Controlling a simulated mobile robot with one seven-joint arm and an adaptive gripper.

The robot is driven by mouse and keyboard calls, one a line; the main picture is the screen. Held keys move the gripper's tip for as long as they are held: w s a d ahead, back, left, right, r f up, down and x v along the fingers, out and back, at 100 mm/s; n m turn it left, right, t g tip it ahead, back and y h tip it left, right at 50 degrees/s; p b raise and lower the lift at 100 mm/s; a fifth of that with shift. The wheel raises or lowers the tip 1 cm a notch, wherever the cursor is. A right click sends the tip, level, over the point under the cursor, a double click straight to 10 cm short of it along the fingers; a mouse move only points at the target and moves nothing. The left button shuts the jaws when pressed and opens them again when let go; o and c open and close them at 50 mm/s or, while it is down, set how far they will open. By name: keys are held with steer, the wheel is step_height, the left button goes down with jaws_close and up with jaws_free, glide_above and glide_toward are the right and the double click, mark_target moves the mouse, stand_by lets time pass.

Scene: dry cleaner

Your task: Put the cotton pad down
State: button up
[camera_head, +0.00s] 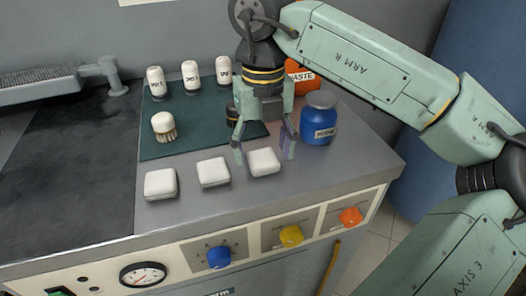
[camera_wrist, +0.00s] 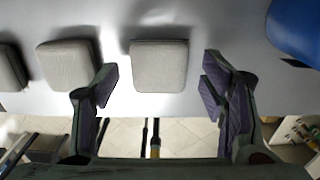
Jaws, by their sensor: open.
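Three white, rounded square cotton pads lie in a row on the grey metal counter (camera_head: 222,208): a left one (camera_head: 161,184), a middle one (camera_head: 213,172) and a right one (camera_head: 264,162). My gripper (camera_head: 264,155) points down at the right pad, its fingers spread on either side of it. In the wrist view, the open gripper (camera_wrist: 160,86) has the right pad (camera_wrist: 159,66) between its fingertips, with a gap on both sides. That pad appears to rest flat on the counter. The middle pad (camera_wrist: 67,66) lies just outside the left finger.
A blue labelled jar (camera_head: 319,118) stands close right of my gripper. Behind are an orange waste container (camera_head: 302,80) and a green mat (camera_head: 195,132) with white bottles (camera_head: 190,75) and a brush (camera_head: 164,126). The counter's front edge, with coloured knobs below, is near.

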mark_target(263, 156)
step_height(263, 156, up, 11)
steer(key=shift+f, duration=0.15)
stand_by(0.4)
